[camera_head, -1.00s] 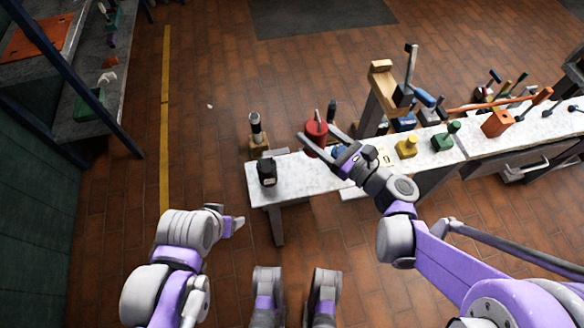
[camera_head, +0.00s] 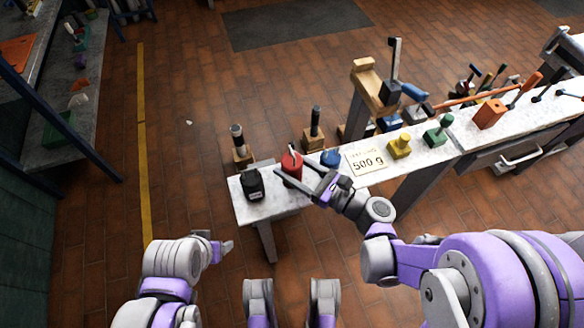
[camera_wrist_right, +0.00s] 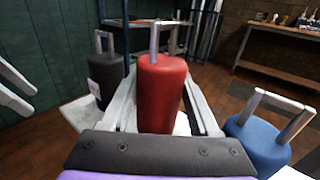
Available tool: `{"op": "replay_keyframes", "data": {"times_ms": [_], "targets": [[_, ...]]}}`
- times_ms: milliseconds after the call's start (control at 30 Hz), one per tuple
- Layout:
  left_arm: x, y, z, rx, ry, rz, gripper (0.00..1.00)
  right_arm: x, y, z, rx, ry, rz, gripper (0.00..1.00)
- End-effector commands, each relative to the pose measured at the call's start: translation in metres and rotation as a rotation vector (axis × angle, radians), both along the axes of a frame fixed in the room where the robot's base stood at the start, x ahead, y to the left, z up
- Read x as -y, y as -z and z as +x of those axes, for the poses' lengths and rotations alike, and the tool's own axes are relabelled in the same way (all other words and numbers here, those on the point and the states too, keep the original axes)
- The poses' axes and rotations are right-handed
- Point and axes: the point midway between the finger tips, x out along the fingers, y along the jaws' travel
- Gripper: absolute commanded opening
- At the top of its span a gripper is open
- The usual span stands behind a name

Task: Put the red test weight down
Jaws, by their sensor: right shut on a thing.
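The red test weight (camera_head: 291,164), a cylinder with a metal loop handle, is upright between the fingers of my right gripper (camera_head: 294,174). The gripper is shut on it. In the right wrist view the red weight (camera_wrist_right: 161,92) fills the middle, and its base is hidden by the gripper. It is over the left end of the pale bench top (camera_head: 268,206), between a black weight (camera_head: 252,184) and a blue weight (camera_head: 331,158). I cannot tell whether its base touches the bench. My left gripper (camera_head: 224,247) is low at left, apart from the bench; its opening is unclear.
A "500 g" card (camera_head: 367,162) lies right of the blue weight. Yellow (camera_head: 399,147) and green (camera_head: 437,134) weights stand farther right, then an orange block (camera_head: 489,113). Dark-handled tools (camera_head: 314,128) stand behind the bench. A wooden post stands behind the card.

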Motion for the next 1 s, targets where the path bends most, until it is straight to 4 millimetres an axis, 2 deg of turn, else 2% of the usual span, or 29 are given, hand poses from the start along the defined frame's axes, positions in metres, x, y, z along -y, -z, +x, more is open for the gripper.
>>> {"op": "replay_keyframes", "data": {"times_ms": [67,467,500,600,633,1000], "targets": [[0.0,0.0057,0.0008,-0.002,0.0,0.0,0.7,-0.0001,0.0095,0.0004,0.0,0.0,0.003,0.0],[0.0,0.0092,0.0013,-0.002,0.0,0.0,0.7,-0.0001,0.013,0.0001,0.0,0.0,0.003,0.0],[0.0,0.008,0.0012,-0.002,0.0,0.0,0.7,0.0,0.0126,0.0,0.0,0.0,0.0,0.69],[0.0,0.0076,0.0011,-0.002,0.0,0.0,0.7,0.0001,0.0121,-0.0001,0.0,0.0,0.0,0.87],[0.0,0.0076,0.0011,-0.002,0.0,0.0,0.7,0.0001,0.0121,-0.0001,0.0,0.0,0.0,0.92],[0.0,0.0029,0.0004,-0.001,0.0,0.0,0.7,0.0001,0.0072,-0.0002,0.0,0.0,0.0,0.92]]}}
